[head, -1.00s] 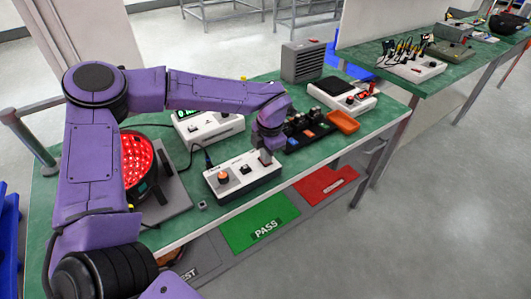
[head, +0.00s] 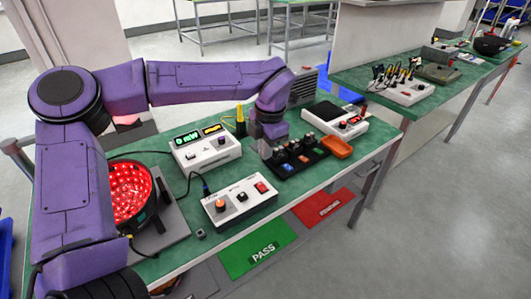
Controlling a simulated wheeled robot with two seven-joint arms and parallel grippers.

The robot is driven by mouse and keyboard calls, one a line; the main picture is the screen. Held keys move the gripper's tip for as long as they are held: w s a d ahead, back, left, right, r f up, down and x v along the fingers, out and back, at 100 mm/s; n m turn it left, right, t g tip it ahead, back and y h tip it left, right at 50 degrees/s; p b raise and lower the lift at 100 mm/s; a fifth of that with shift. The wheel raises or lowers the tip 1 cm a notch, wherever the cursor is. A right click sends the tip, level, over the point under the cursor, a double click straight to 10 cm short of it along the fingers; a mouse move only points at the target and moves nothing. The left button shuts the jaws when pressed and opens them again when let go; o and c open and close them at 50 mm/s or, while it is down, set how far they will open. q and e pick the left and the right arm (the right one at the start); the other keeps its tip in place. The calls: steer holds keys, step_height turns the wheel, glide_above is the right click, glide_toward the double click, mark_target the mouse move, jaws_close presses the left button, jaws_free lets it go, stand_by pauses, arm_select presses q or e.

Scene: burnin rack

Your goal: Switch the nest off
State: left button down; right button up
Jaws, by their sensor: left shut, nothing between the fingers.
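A white control box (head: 240,208) sits at the front edge of the green bench. Its top has a lit orange knob (head: 220,205), a black switch (head: 241,196) and a red rocker switch (head: 261,188) at its right end. A cable runs from the box's back. A round black fixture (head: 130,190) glowing with red lights stands to its left; I cannot tell which of these is called the nest. My left gripper (head: 265,147) is shut and empty, behind the box's right end, at the left end of a black tray. My right gripper is out of view.
A white meter (head: 207,153) with lit green and amber displays stands behind the control box. The black tray (head: 295,165) of small parts, an orange bin (head: 337,147) and another white device (head: 335,122) are to the right. Green PASS (head: 257,246) and red (head: 322,208) floor areas lie below.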

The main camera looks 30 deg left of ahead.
mark_target(260, 184)
arm_select(q)
steer(key=a+f+p, duration=0.1)
steer(key=f, duration=0.3)
steer(key=w+f+p, duration=0.1)
steer(key=f+p, duration=0.1)
steer(key=f, duration=0.2)
steer(key=a+f+p, duration=0.1)
steer(key=f+p, duration=0.1)
steer(key=f, duration=0.3)
steer(key=shift+w+a, duration=0.25)
steer(key=shift+a, duration=0.1)
steer(key=shift+f, duration=0.3)
